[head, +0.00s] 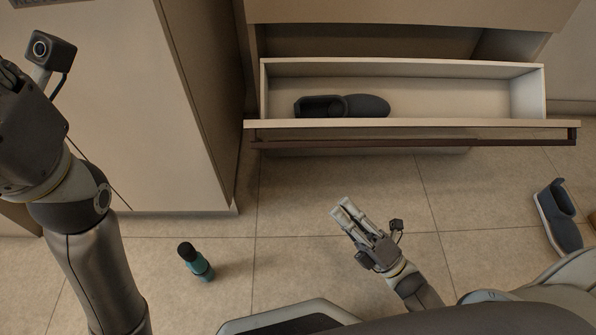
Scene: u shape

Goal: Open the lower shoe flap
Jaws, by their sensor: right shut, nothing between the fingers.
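The lower shoe flap (500,123) shows at the top right of the head view. It is tilted or drawn out from the cabinet, with its pale inside open to view and a dark bar handle (420,143) along its front. A dark shoe (367,105) lies inside it, towards the left. My right gripper (344,211) is shut and empty, out in front of the flap and apart from the handle, above the floor. My left arm comes in along the left edge; the fingers of its gripper are not visible.
A dark blue shoe (558,215) lies on the floor at the right. A plain beige cabinet (160,120) stands left of the flap. Floor between the flap and my right gripper is clear.

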